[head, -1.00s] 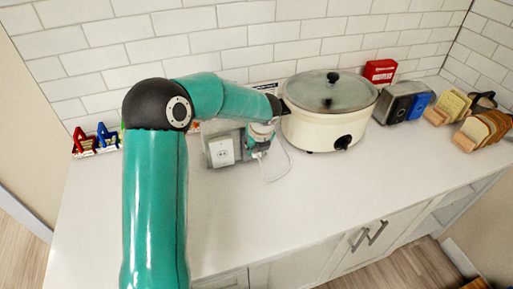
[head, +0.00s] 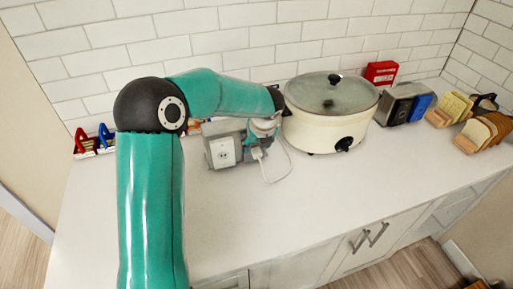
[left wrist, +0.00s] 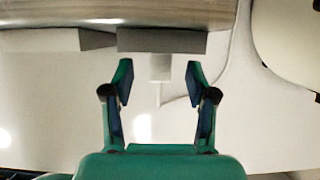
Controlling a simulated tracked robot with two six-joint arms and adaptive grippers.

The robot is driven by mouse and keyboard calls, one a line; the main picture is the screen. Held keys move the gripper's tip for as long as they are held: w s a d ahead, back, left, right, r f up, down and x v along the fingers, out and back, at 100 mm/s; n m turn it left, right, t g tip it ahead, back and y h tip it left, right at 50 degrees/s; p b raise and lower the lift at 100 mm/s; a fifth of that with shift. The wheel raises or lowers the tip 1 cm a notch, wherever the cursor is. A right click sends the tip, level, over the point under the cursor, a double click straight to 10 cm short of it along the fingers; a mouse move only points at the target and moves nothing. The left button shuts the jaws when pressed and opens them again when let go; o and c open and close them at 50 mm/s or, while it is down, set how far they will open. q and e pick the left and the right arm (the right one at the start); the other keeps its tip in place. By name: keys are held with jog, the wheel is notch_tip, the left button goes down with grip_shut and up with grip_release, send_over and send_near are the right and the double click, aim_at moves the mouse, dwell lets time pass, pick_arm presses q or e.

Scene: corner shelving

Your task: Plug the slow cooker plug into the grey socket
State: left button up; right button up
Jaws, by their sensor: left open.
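The grey socket box (head: 215,159) stands on the counter left of the cooker, with a white outlet plate on its front. The white slow cooker plug (head: 257,153) is at the right part of the box, its cord looping across the counter. In the left wrist view the plug (left wrist: 160,68) meets the edge of a grey block (left wrist: 165,41); how deep it sits is hidden. My left gripper (left wrist: 159,74) is open, its fingertips on both sides of the plug with gaps. In the head view the left gripper (head: 264,131) is just above the plug. My right gripper is not in view.
The cream slow cooker (head: 325,131) with a glass lid stands close right of my left gripper. A toaster (head: 402,103), a red box (head: 380,72) and bread racks (head: 480,131) are farther right. The front counter (head: 300,200) is clear.

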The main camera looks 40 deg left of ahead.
pick_arm(q)
jog(key=v, duration=0.9)
jog(key=shift+s, duration=0.1)
